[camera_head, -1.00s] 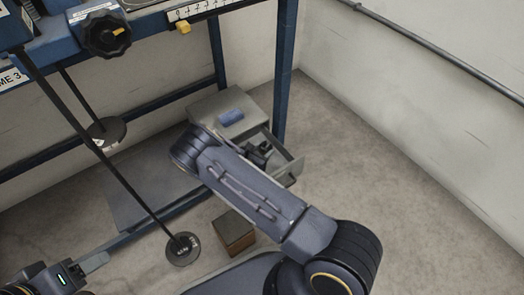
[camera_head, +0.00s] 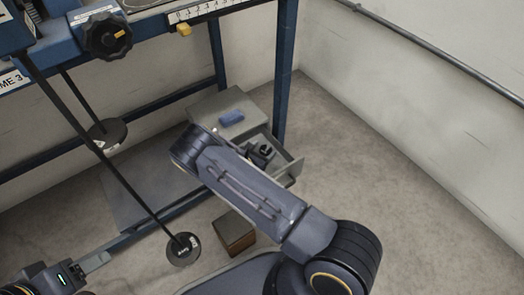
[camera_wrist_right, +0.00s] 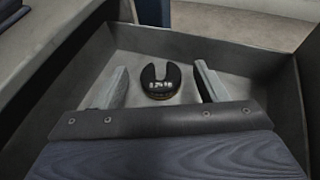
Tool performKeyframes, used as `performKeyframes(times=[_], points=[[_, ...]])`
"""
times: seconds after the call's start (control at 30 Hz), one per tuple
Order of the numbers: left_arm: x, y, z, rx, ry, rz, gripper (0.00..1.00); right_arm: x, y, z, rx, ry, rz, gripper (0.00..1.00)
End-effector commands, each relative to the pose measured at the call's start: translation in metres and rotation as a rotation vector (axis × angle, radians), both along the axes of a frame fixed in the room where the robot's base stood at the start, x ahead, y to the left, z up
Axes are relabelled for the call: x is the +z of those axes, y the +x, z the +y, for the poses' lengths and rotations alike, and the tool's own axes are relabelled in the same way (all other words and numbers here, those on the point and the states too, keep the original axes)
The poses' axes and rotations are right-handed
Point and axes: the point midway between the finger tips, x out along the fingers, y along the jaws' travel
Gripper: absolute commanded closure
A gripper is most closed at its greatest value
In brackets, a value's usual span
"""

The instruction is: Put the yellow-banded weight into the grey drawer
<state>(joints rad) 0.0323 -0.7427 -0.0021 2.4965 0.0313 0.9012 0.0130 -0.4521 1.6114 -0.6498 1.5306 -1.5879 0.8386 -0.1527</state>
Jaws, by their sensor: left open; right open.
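The grey drawer (camera_head: 291,168) stands pulled out of a small grey cabinet on the floor, partly behind my right arm in the head view. In the right wrist view, a dark slotted weight (camera_wrist_right: 160,84) lies flat on the drawer (camera_wrist_right: 62,92) floor, with pale markings and a faint yellowish lower edge. My right gripper (camera_wrist_right: 161,74) is open inside the drawer, its fingers on either side of the weight with gaps to both. The weight appears free of the fingers. My left gripper (camera_head: 97,262) is open and empty at the lower left of the head view.
A blue object (camera_head: 231,117) lies on the cabinet top. A brown box (camera_head: 234,231) stands on the floor near a hanging rod with a dark disc (camera_head: 182,248); another disc (camera_head: 107,132) hangs behind. Blue frame posts (camera_head: 286,70) stand close to the cabinet. Floor at right is clear.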

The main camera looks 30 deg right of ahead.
Motion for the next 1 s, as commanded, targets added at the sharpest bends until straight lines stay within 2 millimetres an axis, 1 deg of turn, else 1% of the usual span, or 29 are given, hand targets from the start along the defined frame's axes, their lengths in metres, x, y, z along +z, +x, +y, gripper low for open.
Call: performKeyframes(times=[0.03,0.3,0.4,0.53,0.67,0.77,0.87,1.0], points=[[0.007,0.000,0.000,0.000,0.000,-0.001,0.39,0.006,-0.004,0.011,0.004,0.002,0.002,0.34],[0.026,0.000,0.000,0.000,0.000,0.000,0.39,0.030,-0.033,0.060,0.005,0.002,0.001,0.34],[0.030,0.000,0.000,0.000,0.000,0.000,0.39,0.037,-0.043,0.075,0.005,0.001,0.002,0.34],[0.034,0.000,0.000,0.000,0.000,0.000,0.39,0.042,-0.051,0.088,0.003,0.002,0.001,0.34],[0.035,0.000,0.000,0.000,0.000,0.000,0.39,0.046,-0.055,0.093,-0.008,0.007,-0.002,0.34],[0.035,0.000,0.000,0.000,0.000,0.000,0.39,0.056,-0.058,0.089,-0.066,0.044,-0.019,0.34],[0.035,0.000,0.000,0.000,0.000,0.000,0.39,0.077,-0.065,0.079,-0.192,0.128,-0.055,0.34],[0.035,0.000,0.000,0.000,0.000,0.000,0.39,0.117,-0.084,0.061,-0.447,0.305,-0.126,0.34]])
